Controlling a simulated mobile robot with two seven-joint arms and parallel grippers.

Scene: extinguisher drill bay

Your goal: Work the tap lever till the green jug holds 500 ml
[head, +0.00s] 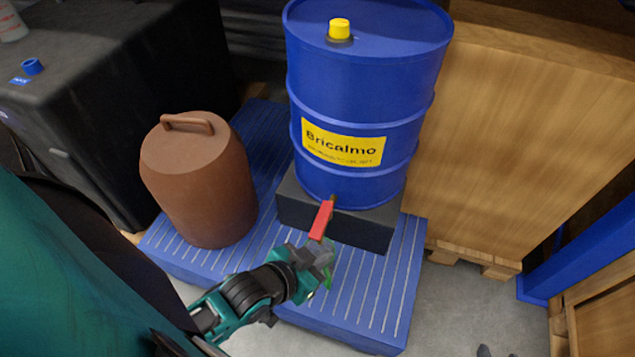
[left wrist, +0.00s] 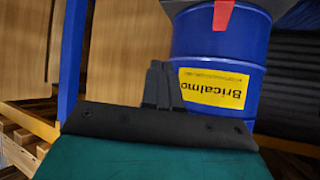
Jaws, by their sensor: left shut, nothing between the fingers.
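A blue drum (head: 365,100) with a yellow "Bricalmo" label stands on a dark block (head: 345,228). The red tap lever (head: 321,220) slants down from the drum's lower front. In the left wrist view the red lever (left wrist: 223,14) shows at the top edge, in front of the drum (left wrist: 215,55). My left gripper (head: 328,257) is shut and empty, just below the lever's lower end in the picture; whether they touch is unclear. Its fingers also show in the left wrist view (left wrist: 160,85). Bits of the green jug (head: 329,277) show behind the gripper; its water level is hidden.
A blue slatted pallet (head: 380,300) carries the block and a brown lidded container (head: 200,180) left of the drum. A black tank (head: 110,80) stands at left, a wooden crate (head: 520,130) at right. Grey floor (head: 460,310) is open at lower right.

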